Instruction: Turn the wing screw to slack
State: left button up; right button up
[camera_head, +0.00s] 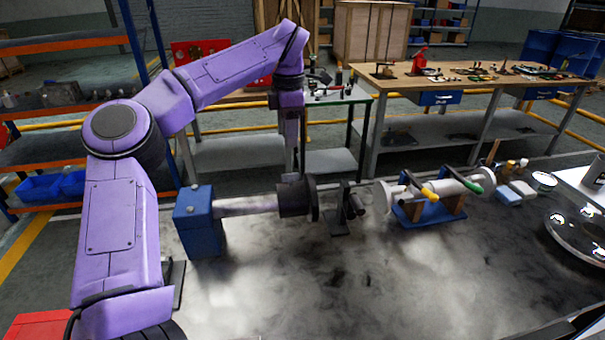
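My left arm comes in from the left, arches over and hangs down. Its gripper (292,172) is at the lower end, just above or at a dark round drum (296,199). The fingers are dark and small against the drum, so I cannot tell whether they are open or shut, or touching anything. The drum sits on a pale horizontal shaft (245,207) that runs from a blue block (199,225). A dark upright stand (343,212) is just right of the drum. I cannot make out the wing screw; it may be small or hidden by the gripper. My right gripper is not in view.
On the grey bench top (330,285), a blue cradle (428,210) holds a pale cylinder with yellow- and green-handled tools. A shiny round dish (580,235) is at the right. The bench front is clear. A wooden workbench (470,82) stands behind.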

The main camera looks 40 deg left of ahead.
aim_at(290, 174)
pick_arm(q)
jog(key=f, duration=1)
jog(key=shift+s+f+p, duration=0.2)
jog(key=shift+s+p, duration=0.05)
jog(key=shift+p, duration=0.05)
grip_shut()
